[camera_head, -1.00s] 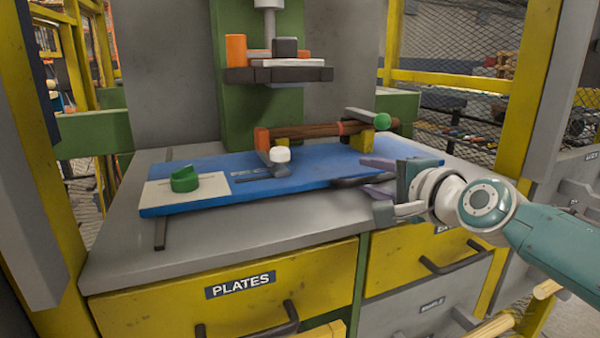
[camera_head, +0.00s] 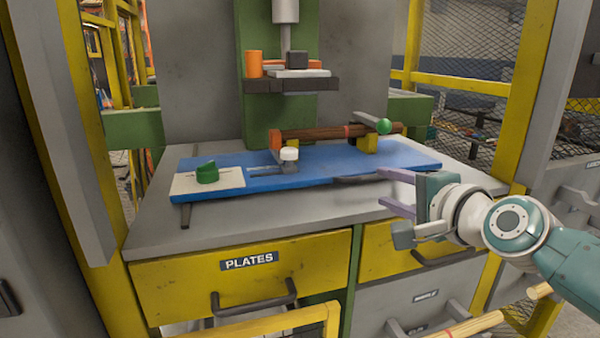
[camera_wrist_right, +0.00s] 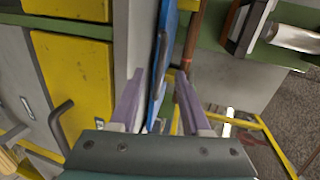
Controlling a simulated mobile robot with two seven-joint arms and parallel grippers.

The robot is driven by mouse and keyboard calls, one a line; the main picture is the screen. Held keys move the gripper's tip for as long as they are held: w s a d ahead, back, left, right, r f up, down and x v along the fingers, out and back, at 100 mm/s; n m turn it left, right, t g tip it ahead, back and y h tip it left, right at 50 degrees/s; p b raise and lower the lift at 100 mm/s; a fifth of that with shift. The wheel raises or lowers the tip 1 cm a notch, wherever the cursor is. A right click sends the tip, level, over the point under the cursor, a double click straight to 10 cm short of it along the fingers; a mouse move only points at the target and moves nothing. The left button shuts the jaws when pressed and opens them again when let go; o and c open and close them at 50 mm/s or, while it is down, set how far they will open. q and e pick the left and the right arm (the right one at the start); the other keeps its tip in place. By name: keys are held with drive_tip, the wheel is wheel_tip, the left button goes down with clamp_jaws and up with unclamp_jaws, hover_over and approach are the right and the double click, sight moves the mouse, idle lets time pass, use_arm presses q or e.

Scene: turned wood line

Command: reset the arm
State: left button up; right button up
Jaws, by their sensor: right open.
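My right gripper (camera_head: 388,192) is open and empty, held at the right front of the grey bench top, just in front of the blue board (camera_head: 330,172). Its two purple fingers also show in the right wrist view (camera_wrist_right: 160,90), apart with nothing between them in their grip. A brown turned wood rod (camera_head: 315,132) lies across supports at the back of the blue board, clear of the gripper. My left gripper is not in view.
A green knob (camera_head: 207,172) on a pale plate and a white-topped clamp (camera_head: 289,154) stand on the board. A green ball (camera_head: 384,126) is near the rod's right end. A press (camera_head: 290,84) stands behind. Yellow drawers (camera_head: 240,275) are below the bench.

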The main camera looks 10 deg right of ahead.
drive_tip(key=s+a+r+n+g+y+p, duration=0.1)
drive_tip(key=s+a+n+g+p, duration=0.2)
drive_tip(key=s+a+n+p, duration=0.45)
drive_tip(key=s+a+r+n+g+y+p, duration=0.1)
drive_tip(key=s+a+r+n+g+p, duration=0.2)
drive_tip(key=s, duration=0.7)
drive_tip(key=s+d+r+n+g+h+p, duration=0.2)
drive_tip(key=s+r+n+g+p, duration=0.15)
drive_tip(key=s, duration=0.55)
drive_tip(key=s+d+r+n+g+h+p, duration=0.1)
drive_tip(key=s+d+r+n+g+p, duration=0.2)
drive_tip(key=s, duration=0.7)
wheel_tip(320, 180, up, 38)
drive_tip(key=n+p, duration=0.1)
drive_tip(key=p, duration=3.7)
drive_tip(key=shift+w+t+h, duration=0.25)
drive_tip(key=shift+t+h, duration=0.05)
drive_tip(key=shift+t, duration=0.15)
